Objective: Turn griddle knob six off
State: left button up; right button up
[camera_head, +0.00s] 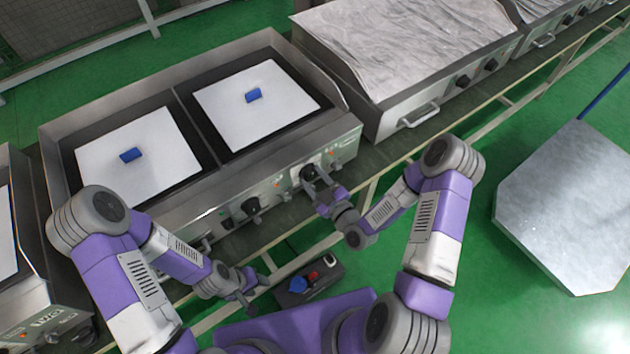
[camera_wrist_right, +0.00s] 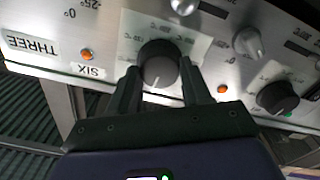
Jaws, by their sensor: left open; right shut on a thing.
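The griddle (camera_head: 215,180) has a front panel with several knobs. In the right wrist view, a black knob (camera_wrist_right: 159,64) sits beside a label reading SIX (camera_wrist_right: 90,70). My right gripper (camera_wrist_right: 160,90) has a dark finger on each side of this knob and is shut on it. In the head view my right gripper (camera_head: 318,190) is at the right end of the panel, partly covering the knob (camera_head: 308,173). A white mark on the knob points toward the bottom of the wrist picture. My left gripper (camera_head: 248,290) is open and empty, low in front of the griddle and away from the panel.
Another black knob (camera_wrist_right: 278,97) and a silver knob (camera_wrist_right: 247,44) are close to the right gripper. Orange lights (camera_wrist_right: 222,89) sit on the panel. White sheets with blue blocks (camera_head: 253,95) lie on the griddle. A steel table (camera_head: 570,215) stands at right.

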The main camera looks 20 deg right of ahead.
jog(key=shift+n, duration=0.5)
jog(key=o, duration=1.1)
jog(key=shift+c, duration=0.2)
jog(key=v, duration=0.7)
jog(key=shift+s, duration=0.25)
jog(key=shift+d, duration=0.1)
